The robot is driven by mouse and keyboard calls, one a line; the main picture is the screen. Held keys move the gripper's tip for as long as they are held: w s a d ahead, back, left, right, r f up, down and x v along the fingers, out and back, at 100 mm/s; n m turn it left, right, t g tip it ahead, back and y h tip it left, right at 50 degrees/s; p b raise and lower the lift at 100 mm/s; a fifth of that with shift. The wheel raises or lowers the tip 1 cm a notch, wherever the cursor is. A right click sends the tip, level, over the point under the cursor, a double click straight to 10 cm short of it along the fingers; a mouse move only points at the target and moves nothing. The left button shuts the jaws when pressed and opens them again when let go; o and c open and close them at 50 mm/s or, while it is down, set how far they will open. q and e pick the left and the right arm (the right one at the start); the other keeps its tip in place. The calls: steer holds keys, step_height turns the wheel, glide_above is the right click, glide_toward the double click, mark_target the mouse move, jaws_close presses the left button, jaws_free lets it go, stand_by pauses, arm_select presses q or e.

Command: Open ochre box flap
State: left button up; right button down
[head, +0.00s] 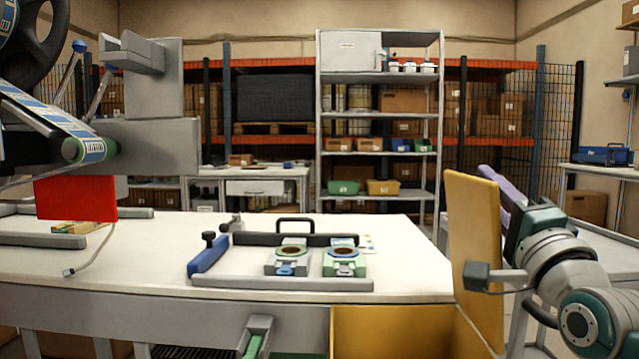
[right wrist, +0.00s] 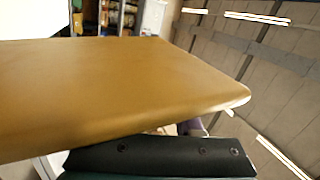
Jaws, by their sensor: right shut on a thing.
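The ochre box (head: 388,331) is at the lower right of the bench front in the head view, cut off by the frame's bottom. Its flap (head: 472,235) is a flat ochre panel that stands nearly upright at the box's right side. My right gripper (head: 484,278) comes in from the right and is shut on the flap. One finger pad shows on the flap's near face; the other finger is hidden. In the right wrist view the flap (right wrist: 110,90) fills much of the picture above a dark finger (right wrist: 160,157).
The white bench (head: 150,262) carries a grey fixture with two ring holders (head: 292,254) and a blue handle (head: 208,257). A tape machine with a red plate (head: 76,198) stands at the left. A grey-green part (head: 257,336) shows below the bench front. Shelving (head: 380,190) is behind.

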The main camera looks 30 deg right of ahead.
steer(key=shift+s+d+m+h, duration=0.3)
steer(key=shift+s+d+m, duration=0.25)
steer(key=shift+d+m, duration=0.3)
steer(key=c, duration=0.6)
jaws_free()
steer(key=v, duration=1)
steer(key=shift+p, duration=0.4)
steer(key=shift+a+r, duration=0.1)
